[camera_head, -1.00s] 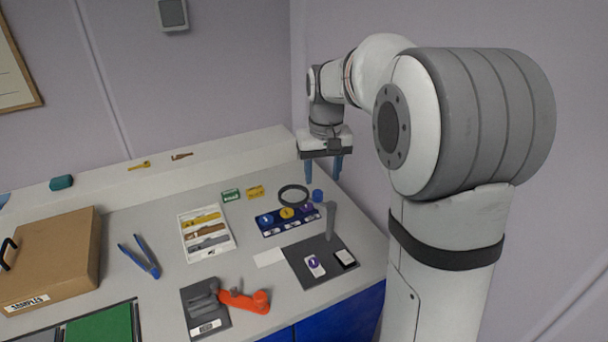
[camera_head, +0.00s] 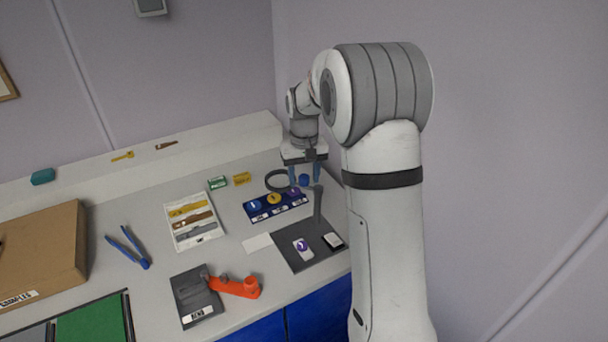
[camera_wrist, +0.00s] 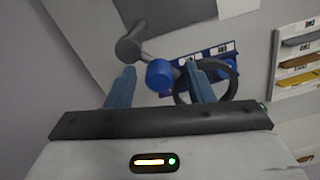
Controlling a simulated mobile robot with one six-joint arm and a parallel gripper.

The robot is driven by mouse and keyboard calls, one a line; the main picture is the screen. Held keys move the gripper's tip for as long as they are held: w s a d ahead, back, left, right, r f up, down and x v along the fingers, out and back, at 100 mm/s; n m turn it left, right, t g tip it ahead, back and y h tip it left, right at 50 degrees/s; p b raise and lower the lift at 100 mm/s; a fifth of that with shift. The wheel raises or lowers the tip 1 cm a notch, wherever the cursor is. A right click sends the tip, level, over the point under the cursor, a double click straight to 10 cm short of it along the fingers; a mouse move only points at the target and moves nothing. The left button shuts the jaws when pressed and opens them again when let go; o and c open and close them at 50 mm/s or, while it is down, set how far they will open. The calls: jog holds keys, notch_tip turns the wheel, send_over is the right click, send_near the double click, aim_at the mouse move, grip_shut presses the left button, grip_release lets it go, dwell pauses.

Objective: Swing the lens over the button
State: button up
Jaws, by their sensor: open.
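The lens is a black ring (camera_head: 268,184), seen also in the wrist view (camera_wrist: 237,82). A round blue knob (camera_head: 304,180) sits beside it, also in the wrist view (camera_wrist: 160,76). The grey post (camera_head: 318,206) stands on a dark plate (camera_head: 290,260). The purple button (camera_head: 302,244) lies on a white card on that plate, clear of the lens; I do not see it in the wrist view. My gripper (camera_head: 304,172) is open with blue fingers pointing down, one on each side of the knob in both views. I cannot tell whether they touch it.
A blue rack (camera_head: 262,216) with coloured discs lies just in front of the lens. A white tray of samples (camera_head: 205,239) and an orange-handled device (camera_head: 240,288) lie left. Blue pliers (camera_head: 128,247) and a brown box (camera_head: 50,245) are farther left.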

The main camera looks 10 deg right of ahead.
jog(key=shift+c, duration=0.2)
grip_shut()
dwell(0.4)
